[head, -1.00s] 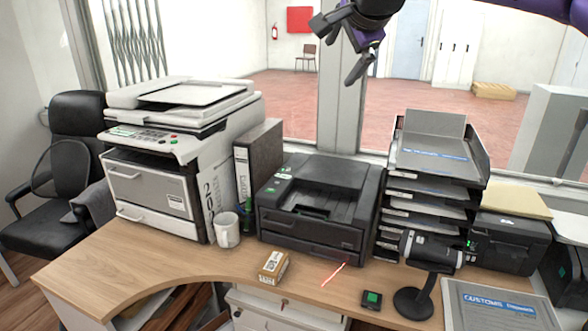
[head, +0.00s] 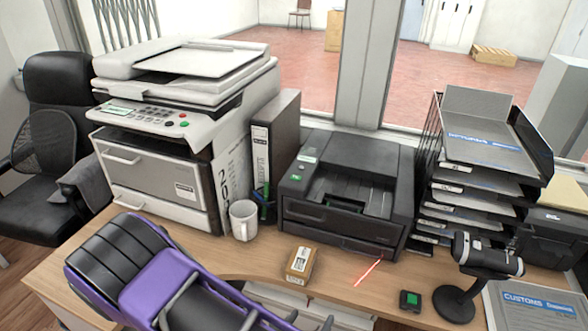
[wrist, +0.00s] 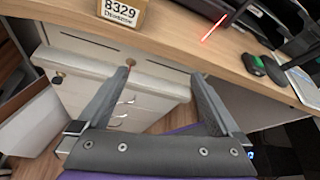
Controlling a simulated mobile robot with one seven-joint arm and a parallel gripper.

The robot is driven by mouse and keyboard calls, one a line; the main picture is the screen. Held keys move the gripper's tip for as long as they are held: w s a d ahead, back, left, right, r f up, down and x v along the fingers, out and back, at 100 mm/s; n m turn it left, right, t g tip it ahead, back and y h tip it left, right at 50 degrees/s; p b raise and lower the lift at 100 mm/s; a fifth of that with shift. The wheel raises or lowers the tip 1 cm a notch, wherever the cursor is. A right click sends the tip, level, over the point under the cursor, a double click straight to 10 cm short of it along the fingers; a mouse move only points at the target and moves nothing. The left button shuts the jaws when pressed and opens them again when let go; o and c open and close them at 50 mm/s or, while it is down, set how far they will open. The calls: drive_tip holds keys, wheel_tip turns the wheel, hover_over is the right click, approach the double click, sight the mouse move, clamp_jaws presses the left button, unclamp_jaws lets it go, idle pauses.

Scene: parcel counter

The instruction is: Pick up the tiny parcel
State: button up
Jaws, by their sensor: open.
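The tiny parcel (head: 302,264) is a small brown cardboard box with a white label. It sits on the wooden desk in front of the black printer. In the wrist view the parcel (wrist: 122,14) is at the top edge, partly cut off, with "8329" on its label. My gripper (wrist: 163,76) is open and empty in the wrist view. The parcel lies beyond its fingertips, up and a little left. In the head view my purple arm fills the lower left, and the parcel stands clear to its right.
A white mug (head: 243,220) and the printer (head: 345,195) stand behind the parcel. A red light line (head: 368,272), a small black-and-green device (head: 410,301) and a scanner on a stand (head: 487,255) are to its right. A drawer unit (wrist: 115,85) is below the desk edge.

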drive_tip(key=w+a+r+m+t+y, duration=0.1)
drive_tip(key=w+a+r, duration=0.1)
drive_tip(key=r, duration=0.2)
drive_tip(key=w+a+r+m+y, duration=0.1)
drive_tip(key=w+a+r, duration=0.1)
drive_tip(key=w+r, duration=0.15)
approach(304, 254)
drive_tip(key=x, duration=0.2)
drive_tip(key=f+x, duration=0.1)
drive_tip(key=x, duration=0.2)
drive_tip(key=shift+a+f, duration=0.15)
drive_tip(key=x, duration=0.6)
drive_tip(key=shift+w+b, duration=0.2)
drive_tip(key=shift+b, duration=0.1)
drive_tip(key=c, duration=1.5)
